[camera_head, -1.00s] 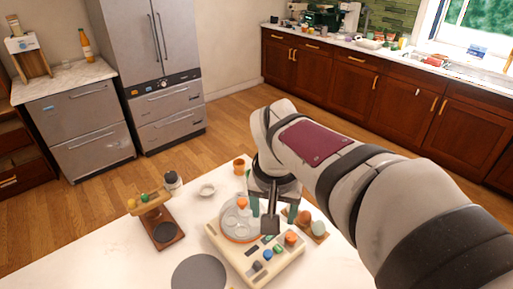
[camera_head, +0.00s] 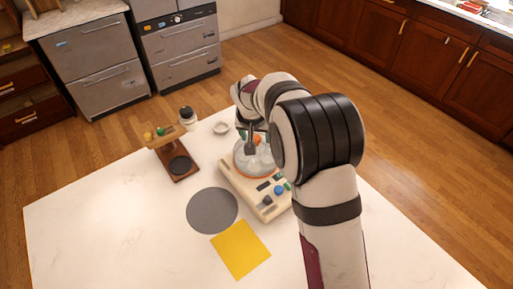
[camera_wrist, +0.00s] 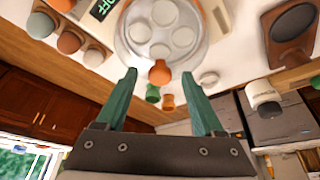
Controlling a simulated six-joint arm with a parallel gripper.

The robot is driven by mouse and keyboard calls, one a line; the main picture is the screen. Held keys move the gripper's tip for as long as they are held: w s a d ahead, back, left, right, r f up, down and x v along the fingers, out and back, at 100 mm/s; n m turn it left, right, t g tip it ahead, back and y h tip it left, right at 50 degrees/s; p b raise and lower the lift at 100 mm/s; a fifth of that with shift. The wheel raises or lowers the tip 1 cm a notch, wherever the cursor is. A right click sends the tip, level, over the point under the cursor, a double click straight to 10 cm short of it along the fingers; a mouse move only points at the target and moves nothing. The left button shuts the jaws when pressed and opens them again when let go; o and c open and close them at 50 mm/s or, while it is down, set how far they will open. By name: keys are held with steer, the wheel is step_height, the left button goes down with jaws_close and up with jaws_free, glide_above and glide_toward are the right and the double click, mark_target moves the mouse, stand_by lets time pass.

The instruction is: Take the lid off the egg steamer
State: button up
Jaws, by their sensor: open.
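The egg steamer (camera_head: 252,185) is a cream box with coloured knobs, standing on the white table. The lid's orange knob (camera_wrist: 160,73) appears between the tips of my green fingers. My gripper (camera_wrist: 159,76) is open and empty at the knob; I cannot tell whether a finger touches it. In the head view my arm hides part of the steamer's right side.
A grey disc (camera_head: 212,211) and yellow sheet (camera_head: 241,249) lie in front. The table's left side is clear.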

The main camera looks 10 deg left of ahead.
jaws_close()
stand_by(0.3)
stand_by(1.1)
